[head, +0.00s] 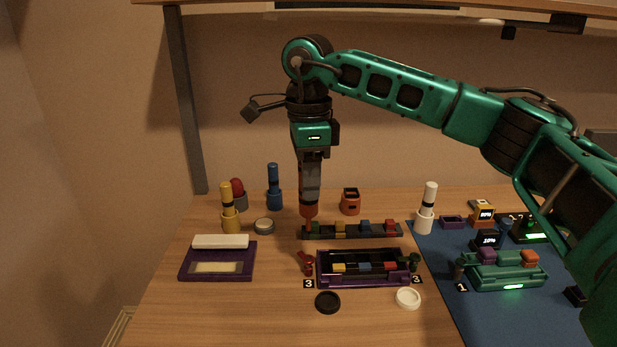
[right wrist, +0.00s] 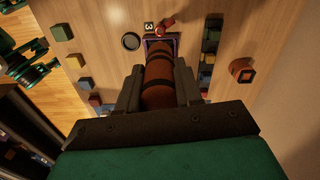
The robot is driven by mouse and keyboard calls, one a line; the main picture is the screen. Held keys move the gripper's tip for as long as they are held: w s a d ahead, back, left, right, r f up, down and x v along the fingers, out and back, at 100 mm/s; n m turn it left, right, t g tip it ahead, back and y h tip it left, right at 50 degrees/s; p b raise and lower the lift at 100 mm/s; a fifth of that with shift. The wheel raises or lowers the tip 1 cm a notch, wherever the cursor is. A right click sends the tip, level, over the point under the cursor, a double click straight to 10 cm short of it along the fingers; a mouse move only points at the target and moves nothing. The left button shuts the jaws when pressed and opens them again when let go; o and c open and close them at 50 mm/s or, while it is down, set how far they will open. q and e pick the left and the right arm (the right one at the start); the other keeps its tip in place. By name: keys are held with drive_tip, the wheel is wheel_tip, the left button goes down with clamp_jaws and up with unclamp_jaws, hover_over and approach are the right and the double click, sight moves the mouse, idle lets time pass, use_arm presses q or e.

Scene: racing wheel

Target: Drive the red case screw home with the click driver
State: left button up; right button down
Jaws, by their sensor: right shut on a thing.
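My right gripper (head: 309,180) points straight down and is shut on the orange click driver (head: 308,211). The driver also shows between the fingers in the right wrist view (right wrist: 159,82). It is upright, its lower end beside the left end of the dark block strip; its tip is not clear. The purple case (head: 362,284) lies in front, holding several coloured blocks. A small red piece (head: 306,263), perhaps the red screw, stands at the case's left end by a "3" label; it shows in the right wrist view (right wrist: 166,25). My left gripper is not in view.
A dark strip (head: 350,232) carries several coloured blocks. Yellow (head: 230,212), blue (head: 274,190) and white (head: 427,205) upright tools and an orange holder (head: 350,203) stand around. A purple-framed tray (head: 218,278) is at left. A black disc (head: 327,302) and white disc (head: 408,298) lie in front.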

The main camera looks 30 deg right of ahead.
sight(309, 213)
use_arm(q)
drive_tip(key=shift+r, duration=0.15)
use_arm(e)
drive_tip(key=shift+f+b, duration=0.4)
drive_tip(key=shift+f, duration=0.55)
drive_tip(key=shift+f+b, duration=0.5)
drive_tip(key=shift+f, duration=0.35)
wheel_tip(309, 213, down, 2)
drive_tip(key=shift+f+b, duration=0.1)
drive_tip(key=shift+b, duration=0.45)
drive_tip(key=shift+f, duration=0.15)
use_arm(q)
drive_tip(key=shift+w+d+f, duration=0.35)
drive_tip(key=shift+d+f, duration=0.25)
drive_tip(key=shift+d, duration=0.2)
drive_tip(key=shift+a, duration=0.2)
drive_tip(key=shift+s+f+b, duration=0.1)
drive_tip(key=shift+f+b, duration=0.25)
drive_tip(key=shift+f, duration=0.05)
use_arm(e)
drive_tip(key=shift+f, duration=0.5)
